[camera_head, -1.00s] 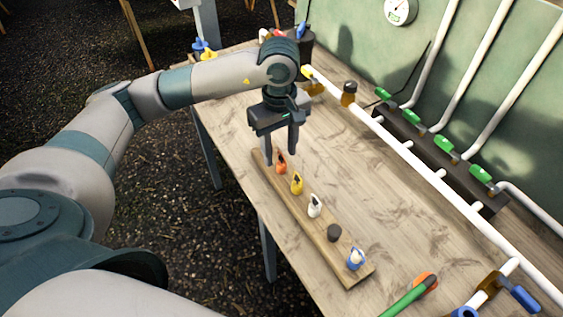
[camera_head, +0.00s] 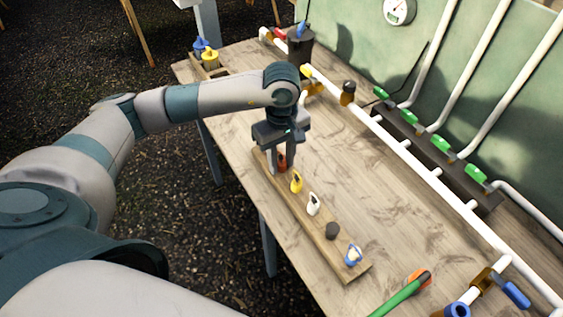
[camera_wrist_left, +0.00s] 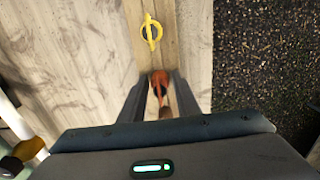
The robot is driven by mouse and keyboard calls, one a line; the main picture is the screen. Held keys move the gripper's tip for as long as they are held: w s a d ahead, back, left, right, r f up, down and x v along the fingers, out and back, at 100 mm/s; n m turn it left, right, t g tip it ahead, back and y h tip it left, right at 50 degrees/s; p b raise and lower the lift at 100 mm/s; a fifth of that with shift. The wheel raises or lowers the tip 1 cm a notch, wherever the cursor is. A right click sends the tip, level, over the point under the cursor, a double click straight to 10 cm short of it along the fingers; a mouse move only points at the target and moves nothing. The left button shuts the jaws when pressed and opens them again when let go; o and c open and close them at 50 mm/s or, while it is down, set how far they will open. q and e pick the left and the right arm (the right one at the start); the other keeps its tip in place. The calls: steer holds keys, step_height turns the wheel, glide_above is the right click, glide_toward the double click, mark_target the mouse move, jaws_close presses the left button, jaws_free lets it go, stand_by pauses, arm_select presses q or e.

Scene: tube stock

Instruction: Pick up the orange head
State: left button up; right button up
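The orange head (camera_head: 282,162) stands near the far end of a wooden strip (camera_head: 318,238) on the table. My left gripper (camera_head: 282,168) is lowered over it, with a finger on either side. In the left wrist view the orange head (camera_wrist_left: 160,82) sits between the two fingertips (camera_wrist_left: 160,92). The fingers are apart, and I see no clear contact with the head. The fingers partly hide it in the head view. My right gripper is not in view.
On the same strip stand a yellow head (camera_head: 296,183), a white head (camera_head: 313,204), a dark cap (camera_head: 332,231) and a blue-and-white head (camera_head: 353,255). A white pipe (camera_head: 425,170) with valves runs along the right. The table's middle is clear.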

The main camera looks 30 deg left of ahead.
arm_select(q)
jaws_close()
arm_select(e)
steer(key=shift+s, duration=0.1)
arm_select(q)
steer(key=shift+r, duration=0.1)
